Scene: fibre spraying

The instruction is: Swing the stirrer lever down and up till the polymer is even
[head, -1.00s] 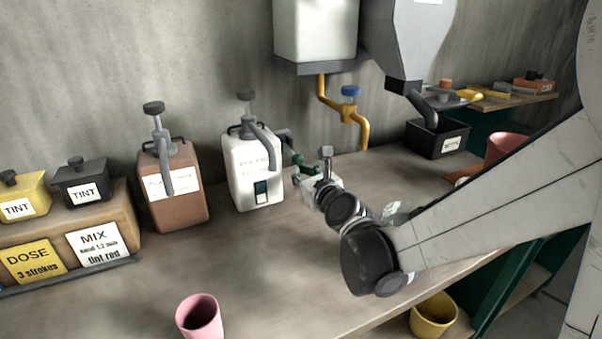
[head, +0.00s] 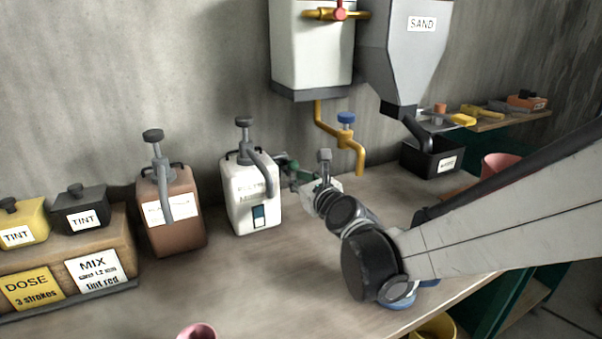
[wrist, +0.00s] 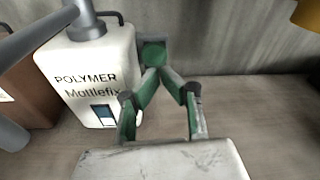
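The white polymer jug (head: 252,197) stands upright on the bench by the wall. It has a small dark window low on its front. Its label reads in the wrist view (wrist: 72,82). The stirrer lever (head: 282,158) shows as a short dark piece at the jug's right side, mostly hidden by the jug and my fingers. My gripper (head: 293,166) is beside the jug's right side. In the wrist view its green fingers (wrist: 154,56) come together just right of the jug and appear shut on the lever's end. The grip itself is hidden. The polymer inside cannot be seen.
A brown jug (head: 174,217) stands left of the polymer jug. A yellow pipe with a blue valve (head: 346,118) hangs behind my gripper. The sand hopper (head: 408,50) is above a black bin (head: 433,168). A pink cup (head: 198,332) is at the front. The bench's middle is clear.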

